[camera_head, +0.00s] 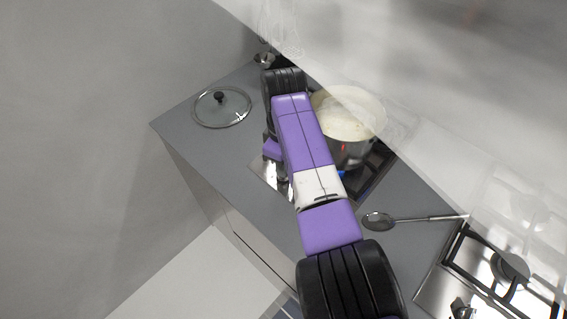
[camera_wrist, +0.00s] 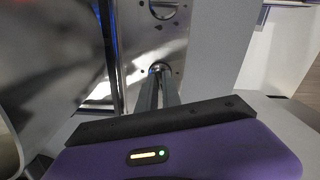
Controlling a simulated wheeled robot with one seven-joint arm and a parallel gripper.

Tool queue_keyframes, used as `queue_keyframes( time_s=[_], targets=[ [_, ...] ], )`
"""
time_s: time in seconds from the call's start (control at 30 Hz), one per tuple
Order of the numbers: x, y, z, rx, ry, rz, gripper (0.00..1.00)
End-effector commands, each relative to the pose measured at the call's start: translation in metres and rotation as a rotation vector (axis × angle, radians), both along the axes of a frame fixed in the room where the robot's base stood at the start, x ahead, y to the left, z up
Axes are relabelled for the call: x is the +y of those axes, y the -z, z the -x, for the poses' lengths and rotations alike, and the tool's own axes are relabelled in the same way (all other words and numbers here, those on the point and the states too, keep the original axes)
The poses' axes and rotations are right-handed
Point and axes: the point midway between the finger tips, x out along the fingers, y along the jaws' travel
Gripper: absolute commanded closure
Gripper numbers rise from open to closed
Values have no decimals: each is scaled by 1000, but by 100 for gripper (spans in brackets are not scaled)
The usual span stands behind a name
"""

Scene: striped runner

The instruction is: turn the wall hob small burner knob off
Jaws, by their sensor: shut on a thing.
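The hob (camera_head: 268,171) is a steel plate set in the grey counter, and my arm covers much of it. A steel pot (camera_head: 352,153) with pale contents stands on it, with a little blue flame showing under its base. In the wrist view the steel control strip (camera_wrist: 175,50) carries a round knob (camera_wrist: 160,67) at my fingertips and another knob (camera_wrist: 164,9) farther up. My gripper (camera_wrist: 158,78) is shut on the nearer knob. Its fingers hide part of that knob, so its setting cannot be read. In the head view my arm hides the fingertips.
A glass lid (camera_head: 221,107) lies on the counter at the left. A steel ladle (camera_head: 380,221) lies right of my arm. A second hob (camera_head: 480,275) with black grates is at the lower right. A see-through hood shape crosses the upper right. The counter's front-left stretch is clear.

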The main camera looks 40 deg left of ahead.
Motion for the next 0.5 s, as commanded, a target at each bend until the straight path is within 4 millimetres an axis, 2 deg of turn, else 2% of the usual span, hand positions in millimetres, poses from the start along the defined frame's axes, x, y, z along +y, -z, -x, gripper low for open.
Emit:
queue_keyframes(
  time_s=[0.5],
  targets=[
    [1, -1, 0, 0, 488, -1, 100]
  ],
)
